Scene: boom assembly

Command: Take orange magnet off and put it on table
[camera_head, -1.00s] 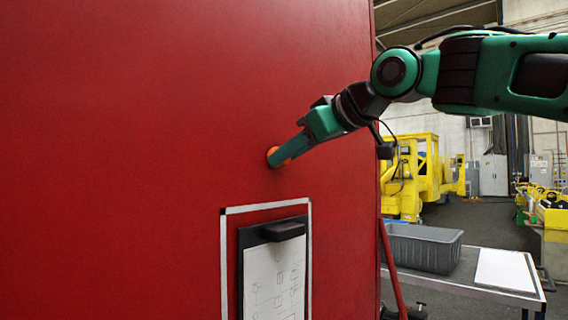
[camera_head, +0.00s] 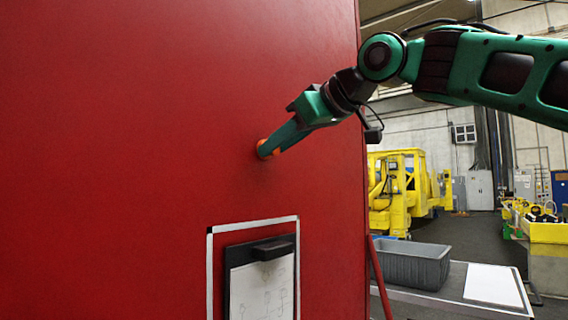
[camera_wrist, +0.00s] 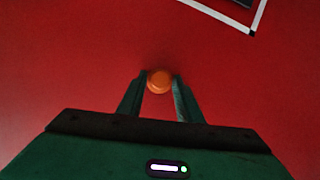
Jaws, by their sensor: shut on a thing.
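The orange magnet (camera_head: 264,149) is a small round piece at the red panel (camera_head: 120,150). In the wrist view the magnet (camera_wrist: 160,81) sits between the two fingertips. My gripper (camera_head: 270,149) is shut on it, and it also shows in the wrist view (camera_wrist: 160,86). Whether the magnet touches the panel or is slightly off it I cannot tell. The table (camera_head: 455,278) stands at the lower right, behind the panel's edge.
A grey bin (camera_head: 412,264) and a white sheet (camera_head: 493,285) are on the table, with a bare strip between them. A clipboard (camera_head: 262,280) in a white frame is on the panel below my gripper. Yellow machines stand farther back.

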